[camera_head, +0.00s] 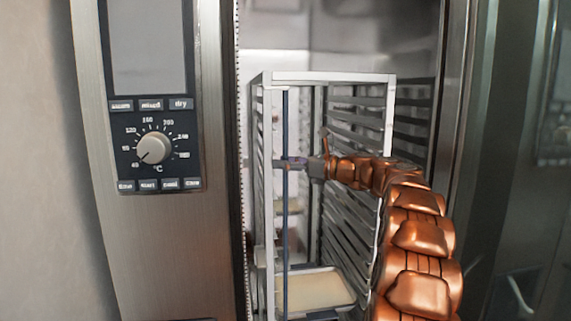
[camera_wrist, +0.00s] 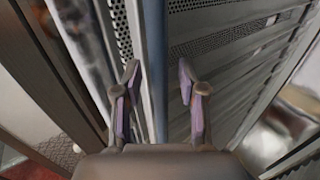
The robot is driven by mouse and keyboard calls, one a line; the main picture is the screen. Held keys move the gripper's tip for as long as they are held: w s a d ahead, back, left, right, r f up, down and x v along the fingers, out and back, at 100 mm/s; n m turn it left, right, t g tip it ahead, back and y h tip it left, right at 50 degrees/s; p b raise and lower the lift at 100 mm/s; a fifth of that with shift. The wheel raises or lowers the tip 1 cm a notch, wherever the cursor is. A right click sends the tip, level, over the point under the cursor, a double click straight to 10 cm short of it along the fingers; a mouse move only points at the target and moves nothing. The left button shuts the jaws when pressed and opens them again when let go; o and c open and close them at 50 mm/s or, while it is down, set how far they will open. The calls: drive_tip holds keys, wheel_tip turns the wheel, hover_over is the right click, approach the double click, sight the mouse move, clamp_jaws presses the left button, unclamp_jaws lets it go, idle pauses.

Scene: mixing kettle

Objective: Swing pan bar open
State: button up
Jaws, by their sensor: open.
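The pan bar (camera_head: 285,230) is a thin, dark blue upright rod at the front of the metal rack, left of the rack's middle. In the wrist view the blue bar (camera_wrist: 154,50) runs down between the two finger pads. My gripper (camera_head: 284,163) is at the bar's upper half, with my copper-coloured arm reaching in from the right. In the wrist view my gripper (camera_wrist: 157,80) is open, with gaps visible on both sides of the bar. The bar's lower end is hidden behind the gripper body there.
The rack (camera_head: 330,77) stands inside the open oven chamber, with slotted rails on both sides. A tray (camera_head: 325,290) with pale contents sits low in it. The control panel (camera_head: 152,120) with its dial is to the left. A dark glass surface (camera_head: 525,200) is to the right.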

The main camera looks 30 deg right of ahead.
clamp_jaws()
drive_tip(key=shift+r+p, duration=0.2)
drive_tip(key=shift+p, duration=0.35)
drive_tip(key=s+a+m+g+h+b, duration=0.2)
drive_tip(key=m+h+b, duration=0.5)
drive_tip(key=h, duration=0.5)
drive_tip(key=s+a+m+g+h+b, duration=0.2)
drive_tip(key=m+h+b, duration=0.5)
drive_tip(key=m+h, duration=0.4)
drive_tip(key=shift+a+g+h, duration=0.7)
drive_tip(key=shift+a+h, duration=0.3)
drive_tip(key=shift+a, duration=0.15)
idle(0.3)
drive_tip(key=shift+f+m+g, duration=0.1)
drive_tip(key=shift+m+g, duration=0.2)
